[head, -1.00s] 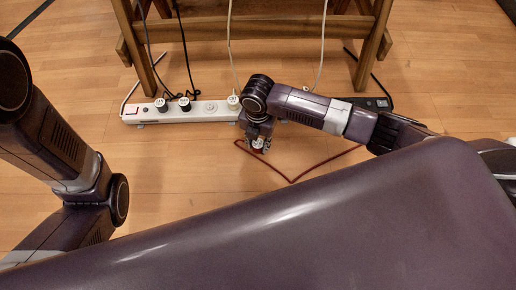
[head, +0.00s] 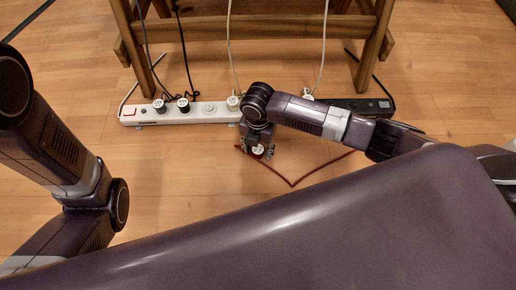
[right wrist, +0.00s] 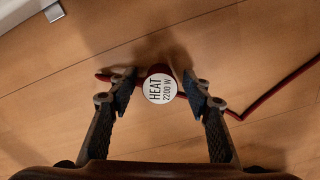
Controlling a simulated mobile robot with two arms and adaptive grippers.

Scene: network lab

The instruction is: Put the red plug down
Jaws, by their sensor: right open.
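The red plug (right wrist: 152,71) has a round white face reading HEAT 2200 W, turned up to the camera. In the right wrist view it sits on the wooden floor between the two fingers of my right gripper (right wrist: 161,91), with a gap on each side. The gripper is open. In the head view, my right gripper (head: 257,151) hangs low over the floor, and only the plug's white face (head: 259,149) shows clearly. The red cord (head: 291,184) runs from the plug along the floor to the right. My left arm shows at the left, but its gripper is out of view.
A white power strip (head: 213,111) with several sockets, some holding plugs, lies behind the gripper. A black strip (head: 362,104) lies right of it. A wooden stand (head: 262,29) with hanging cables is behind. The floor left of the gripper is clear.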

